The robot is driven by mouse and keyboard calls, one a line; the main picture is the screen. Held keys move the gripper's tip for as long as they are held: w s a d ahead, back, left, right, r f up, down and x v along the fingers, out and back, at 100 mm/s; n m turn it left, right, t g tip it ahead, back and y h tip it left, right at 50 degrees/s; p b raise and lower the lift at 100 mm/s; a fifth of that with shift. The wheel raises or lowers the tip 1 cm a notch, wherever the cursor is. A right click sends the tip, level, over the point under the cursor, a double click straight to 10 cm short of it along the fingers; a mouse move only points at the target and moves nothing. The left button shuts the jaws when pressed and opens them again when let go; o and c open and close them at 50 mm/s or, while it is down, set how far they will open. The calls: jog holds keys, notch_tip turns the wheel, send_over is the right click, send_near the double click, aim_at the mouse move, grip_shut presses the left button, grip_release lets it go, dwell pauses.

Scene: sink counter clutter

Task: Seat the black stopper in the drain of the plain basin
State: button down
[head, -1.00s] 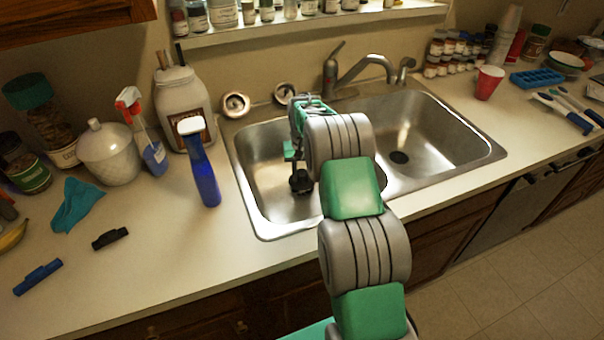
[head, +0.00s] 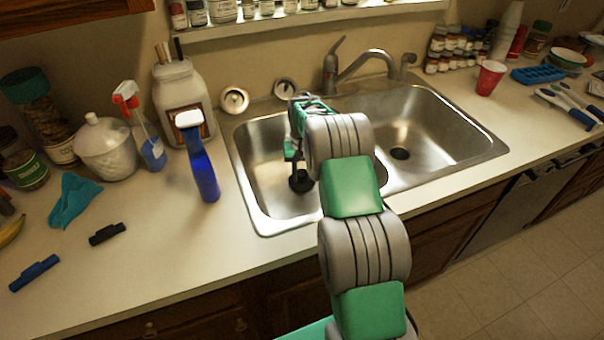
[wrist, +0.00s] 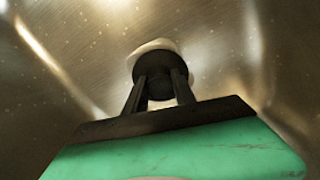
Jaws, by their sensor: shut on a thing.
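My gripper (head: 296,168) reaches down into the left basin (head: 262,200) of the steel double sink. It is shut on the black stopper (head: 301,182), which shows low in that basin in the head view. In the wrist view, the two dark fingers (wrist: 159,90) close on the round black stopper (wrist: 160,66). A pale rounded edge (wrist: 155,45) shows just behind the stopper; it may be the drain's rim, mostly hidden. I cannot tell whether the stopper touches the basin floor. The right basin (head: 440,130) has a dark drain (head: 400,153).
A faucet (head: 360,66) stands behind the sink. A blue spray bottle (head: 203,172) stands close to the sink's left edge. A white jug (head: 182,95) is behind it. A red cup (head: 489,78) stands right of the sink.

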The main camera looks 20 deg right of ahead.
jog(key=shift+f+b, duration=0.3)
jog(key=shift+f, duration=0.15)
jog(key=c, duration=0.9)
grip_release()
jog(key=shift+c, duration=0.2)
notch_tip(320, 180, up, 7)
jog(key=shift+r+b, duration=0.2)
jog(key=shift+b, duration=0.3)
jog(key=shift+r, duration=0.2)
